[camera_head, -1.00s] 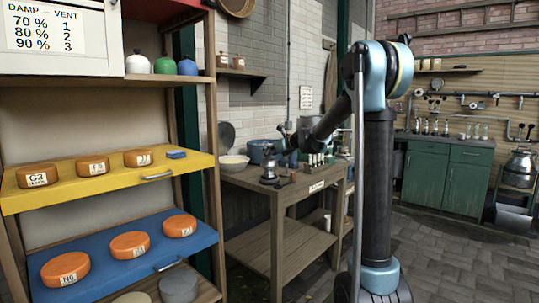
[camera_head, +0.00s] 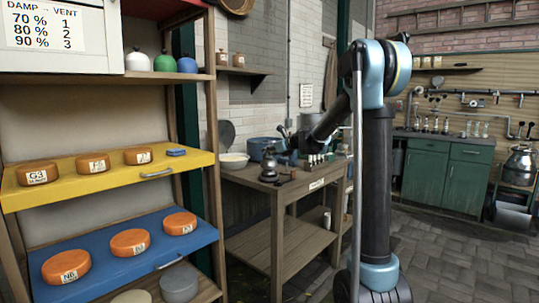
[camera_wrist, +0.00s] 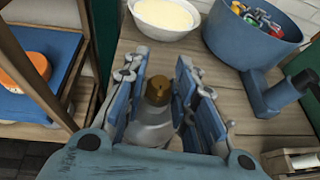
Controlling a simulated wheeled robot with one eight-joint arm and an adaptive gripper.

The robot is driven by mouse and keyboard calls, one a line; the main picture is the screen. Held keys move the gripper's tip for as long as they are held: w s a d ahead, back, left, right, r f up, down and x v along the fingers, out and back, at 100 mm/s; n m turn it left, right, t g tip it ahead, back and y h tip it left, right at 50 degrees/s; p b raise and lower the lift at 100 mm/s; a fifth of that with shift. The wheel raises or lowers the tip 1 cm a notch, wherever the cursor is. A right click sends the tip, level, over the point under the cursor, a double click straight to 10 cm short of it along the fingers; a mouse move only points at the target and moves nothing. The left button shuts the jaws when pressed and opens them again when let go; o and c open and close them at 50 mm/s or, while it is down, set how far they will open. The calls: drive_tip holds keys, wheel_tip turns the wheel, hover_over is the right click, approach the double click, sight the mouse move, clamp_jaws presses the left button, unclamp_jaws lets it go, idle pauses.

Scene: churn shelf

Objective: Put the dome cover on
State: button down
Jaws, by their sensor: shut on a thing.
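In the wrist view a grey, glassy bell-shaped thing with a brass-brown knob (camera_wrist: 157,90) sits between my fingers; it looks like the dome cover. My gripper (camera_wrist: 160,76) is shut on it, with the blue finger pads on both sides of the knob. Its lower part is partly hidden by the fingers and palm. In the head view the arm reaches over the wooden workbench (camera_head: 247,179). There the held thing is small and hard to make out, and I cannot tell whether it touches the bench.
A white bowl (camera_wrist: 165,33) with pale yellow contents stands just beyond my gripper. A blue pot (camera_wrist: 250,45) with colourful pieces is to its right, beside a blue fitting (camera_wrist: 270,93). The shelf's blue board (camera_head: 95,285) with orange cheeses (camera_head: 130,243) is left. Bare bench shows between.

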drive_tip(key=shift+f, duration=1.25)
idle(0.4)
drive_tip(key=c, duration=1.2)
unclamp_jaws()
drive_tip(key=shift+o, duration=1.4)
drive_tip(key=shift+r, duration=3.95)
drive_tip(key=shift+s, duration=0.1)
